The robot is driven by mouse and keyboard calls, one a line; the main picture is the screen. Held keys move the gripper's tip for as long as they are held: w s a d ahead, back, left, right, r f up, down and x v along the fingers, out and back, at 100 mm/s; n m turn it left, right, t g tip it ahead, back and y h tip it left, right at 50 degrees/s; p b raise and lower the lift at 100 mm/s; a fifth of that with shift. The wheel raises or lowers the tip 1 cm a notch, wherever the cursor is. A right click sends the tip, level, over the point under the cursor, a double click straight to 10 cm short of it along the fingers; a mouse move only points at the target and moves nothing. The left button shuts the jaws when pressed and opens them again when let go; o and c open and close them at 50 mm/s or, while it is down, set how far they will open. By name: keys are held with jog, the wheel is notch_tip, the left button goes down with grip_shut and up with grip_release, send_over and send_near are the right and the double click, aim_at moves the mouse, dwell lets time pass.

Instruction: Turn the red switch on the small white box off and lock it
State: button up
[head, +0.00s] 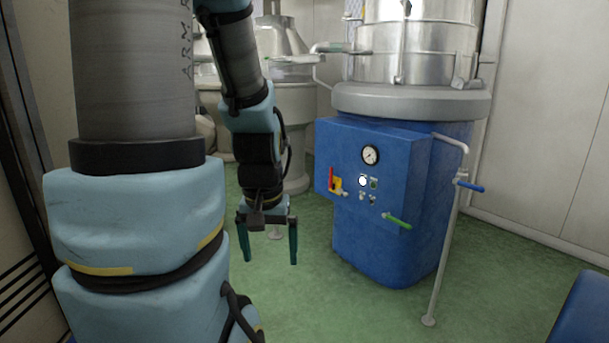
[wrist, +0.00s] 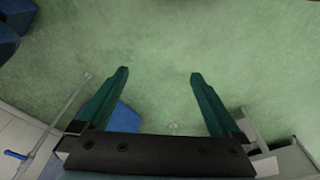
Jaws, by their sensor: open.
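A red upright handle (head: 331,179) with a yellow part (head: 338,184) beside it sits at the left of the blue cabinet's front (head: 350,150) in the head view. It is small there, and I cannot make out a separate white box around it or any lock. My gripper (head: 270,262) hangs pointing down, left of the cabinet and lower than the red handle, apart from both. Its two green fingers are spread with nothing between them. In the wrist view my gripper (wrist: 159,72) is open over bare green floor, and the red handle is not seen.
The cabinet front also carries a round gauge (head: 370,155), small buttons (head: 374,183) and a green lever (head: 397,222). A pipe with a blue lever (head: 470,186) stands at its right. Green floor (head: 300,310) lies clear in front.

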notch_tip(320, 180, up, 5)
jog(key=p, duration=0.3)
jog(key=shift+r+p, duration=0.2)
jog(key=shift+p, duration=0.1)
